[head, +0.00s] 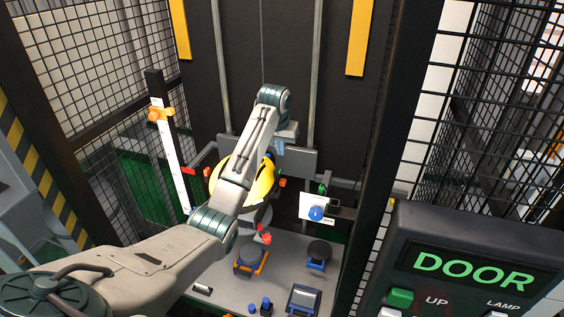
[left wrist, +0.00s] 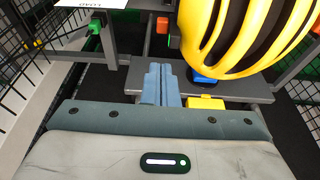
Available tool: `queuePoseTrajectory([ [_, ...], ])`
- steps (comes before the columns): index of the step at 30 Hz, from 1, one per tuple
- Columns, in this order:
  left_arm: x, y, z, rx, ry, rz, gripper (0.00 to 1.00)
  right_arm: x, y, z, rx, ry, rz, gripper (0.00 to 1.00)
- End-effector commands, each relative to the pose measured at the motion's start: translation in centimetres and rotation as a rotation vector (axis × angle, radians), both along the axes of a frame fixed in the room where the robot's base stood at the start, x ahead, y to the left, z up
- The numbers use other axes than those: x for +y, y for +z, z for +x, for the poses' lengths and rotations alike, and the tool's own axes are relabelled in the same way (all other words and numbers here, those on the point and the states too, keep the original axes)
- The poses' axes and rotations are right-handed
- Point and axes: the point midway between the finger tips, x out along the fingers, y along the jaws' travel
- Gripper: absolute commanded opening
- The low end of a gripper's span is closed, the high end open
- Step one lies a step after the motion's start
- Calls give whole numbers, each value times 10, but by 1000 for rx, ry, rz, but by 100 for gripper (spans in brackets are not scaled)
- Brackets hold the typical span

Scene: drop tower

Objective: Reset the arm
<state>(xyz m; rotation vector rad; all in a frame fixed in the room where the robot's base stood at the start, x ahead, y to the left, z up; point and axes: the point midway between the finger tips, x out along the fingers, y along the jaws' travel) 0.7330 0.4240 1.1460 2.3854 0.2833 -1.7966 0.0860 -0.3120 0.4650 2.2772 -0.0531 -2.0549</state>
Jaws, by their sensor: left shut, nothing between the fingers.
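My left arm reaches from the lower left into the drop tower in the head view. Its gripper (head: 279,146) is in front of the grey carriage plate (head: 302,160), just above the yellow helmet (head: 264,184). In the left wrist view the blue fingers (left wrist: 159,72) are together with nothing between them, over the grey carriage bar (left wrist: 252,94). The striped yellow helmet (left wrist: 240,40) is right of the fingers there. A yellow block (left wrist: 206,103) and a blue block (left wrist: 204,79) are beside them. My arm hides part of the helmet in the head view. My right gripper is not in view.
Black mesh fencing (head: 95,60) flanks the tower. A white scale post (head: 170,160) with an orange clamp (head: 159,114) stands left. A control box with a DOOR display (head: 472,270) is front right. Small fixtures, including an orange-based one (head: 252,259), stand on the grey base.

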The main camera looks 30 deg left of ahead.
Motion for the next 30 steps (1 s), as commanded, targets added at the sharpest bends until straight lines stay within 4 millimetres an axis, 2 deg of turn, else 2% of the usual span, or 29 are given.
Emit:
queuePoseTrajectory([
  [9,-1,8,-4,1,-1,1,0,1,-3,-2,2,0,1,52],
  [11,-3,2,-6,3,-4,4,0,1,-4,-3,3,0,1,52],
  [14,-11,-21,-18,7,-21,17,0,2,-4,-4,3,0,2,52],
  [17,-24,-57,-40,11,-50,40,0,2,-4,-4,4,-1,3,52],
  [21,-47,-111,-86,13,-102,71,0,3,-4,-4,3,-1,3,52],
  [24,-63,-142,-123,12,-137,87,0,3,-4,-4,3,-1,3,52],
  [30,-93,-189,-205,5,-201,104,0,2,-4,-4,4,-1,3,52],
])
